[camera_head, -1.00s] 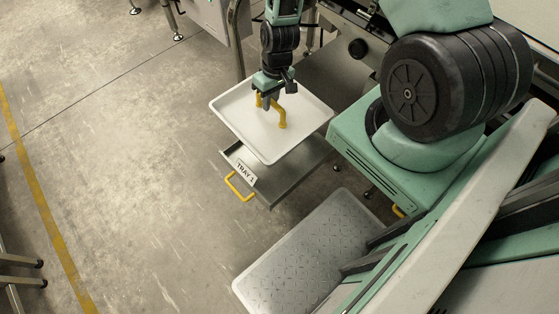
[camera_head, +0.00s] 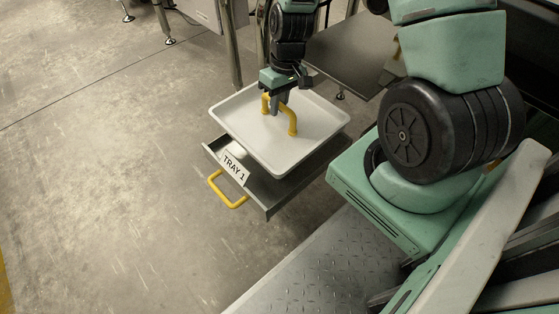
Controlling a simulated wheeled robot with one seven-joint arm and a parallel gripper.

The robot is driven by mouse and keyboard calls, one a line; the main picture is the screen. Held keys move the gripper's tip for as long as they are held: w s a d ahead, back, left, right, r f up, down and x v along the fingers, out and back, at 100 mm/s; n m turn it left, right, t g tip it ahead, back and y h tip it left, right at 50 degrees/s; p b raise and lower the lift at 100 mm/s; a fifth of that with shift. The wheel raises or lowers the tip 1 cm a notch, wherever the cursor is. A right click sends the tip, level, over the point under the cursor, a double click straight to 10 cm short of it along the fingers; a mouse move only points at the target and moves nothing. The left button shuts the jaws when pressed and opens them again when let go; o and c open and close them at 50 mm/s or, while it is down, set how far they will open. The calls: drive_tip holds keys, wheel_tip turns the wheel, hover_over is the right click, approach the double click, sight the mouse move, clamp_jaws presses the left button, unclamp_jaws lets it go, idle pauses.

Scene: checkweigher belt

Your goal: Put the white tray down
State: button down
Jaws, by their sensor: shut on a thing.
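The white tray (camera_head: 290,150) is a shallow, square tray with a yellow handle (camera_head: 291,122) rising from its middle. My gripper (camera_head: 277,108) is shut on that yellow handle, from above. The tray hangs over an open grey metal drawer (camera_head: 266,207) labelled "TRAY 1" and hides most of its inside. The tray looks roughly level. I cannot tell whether its underside touches the drawer.
The drawer's front has a yellow pull handle (camera_head: 228,191) and a white label (camera_head: 236,168). A grey metal shelf (camera_head: 350,62) and steel legs stand behind. A patterned metal plate (camera_head: 325,265) lies in front. Open concrete floor (camera_head: 90,180) spreads to the left.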

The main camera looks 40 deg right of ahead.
sight(280, 134)
drive_tip(key=shift+s+f+b, duration=0.15)
drive_tip(key=shift+f+b, duration=0.6)
drive_tip(key=shift+f, duration=0.2)
wheel_tip(280, 134, down, 9)
drive_tip(key=b, duration=0.6)
drive_tip(key=shift+f, duration=0.15)
drive_tip(key=shift+f, duration=0.2)
drive_tip(key=c, duration=1.4)
unclamp_jaws()
drive_tip(key=shift+o, duration=0.2)
